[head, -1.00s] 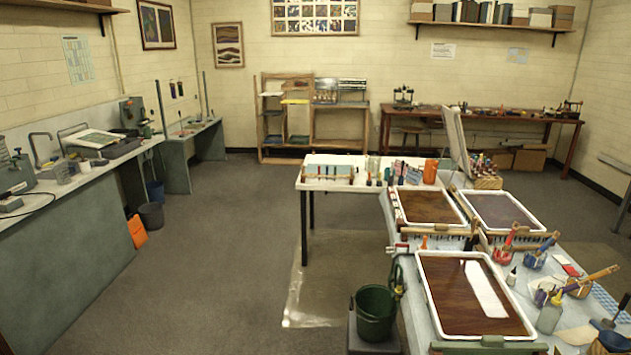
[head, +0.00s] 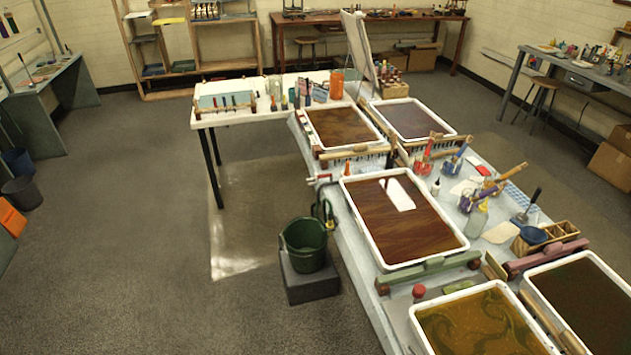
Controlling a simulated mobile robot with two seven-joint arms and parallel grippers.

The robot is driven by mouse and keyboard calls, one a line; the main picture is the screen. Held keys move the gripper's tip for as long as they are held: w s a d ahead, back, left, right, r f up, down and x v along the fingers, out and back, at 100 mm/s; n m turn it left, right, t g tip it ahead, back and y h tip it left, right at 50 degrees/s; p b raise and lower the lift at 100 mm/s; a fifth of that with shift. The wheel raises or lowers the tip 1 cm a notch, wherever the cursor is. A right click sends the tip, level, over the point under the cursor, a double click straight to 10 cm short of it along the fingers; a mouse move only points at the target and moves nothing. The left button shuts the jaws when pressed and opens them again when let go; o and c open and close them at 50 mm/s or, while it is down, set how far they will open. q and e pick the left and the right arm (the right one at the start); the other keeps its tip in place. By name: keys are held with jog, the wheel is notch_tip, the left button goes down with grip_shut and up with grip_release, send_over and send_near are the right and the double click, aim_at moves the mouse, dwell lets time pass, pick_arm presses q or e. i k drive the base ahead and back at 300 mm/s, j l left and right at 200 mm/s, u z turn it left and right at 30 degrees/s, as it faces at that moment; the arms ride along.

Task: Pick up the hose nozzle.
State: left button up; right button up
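A dark green hose-like piece (head: 325,212) hangs at the left edge of the long tray table, just above a green bucket (head: 304,243). A red-handled fitting (head: 321,181) sits on the table edge above it. The hose nozzle is probably part of this cluster, but it is too small to tell its shape apart from the hose. Neither of my grippers is in view.
The bucket stands on a dark block (head: 309,283) on the floor. Marbling trays (head: 403,263) with wooden rakes fill the long table. A white table (head: 263,119) adjoins behind. The floor left of the bucket is clear.

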aim_at(330, 225)
jog(key=k, duration=0.5)
jog(key=k+z, duration=0.15)
jog(key=z, duration=1.2)
jog(key=i+j+z, duration=0.1)
jog(key=j+z, duration=0.55)
jog(key=i+j, duration=0.1)
jog(key=j, duration=1.05)
jog(key=i+j, duration=0.1)
jog(key=j, duration=1)
jog(key=i+j, duration=0.1)
jog(key=j, duration=1.05)
jog(key=i+j, duration=0.1)
jog(key=j, duration=1.05)
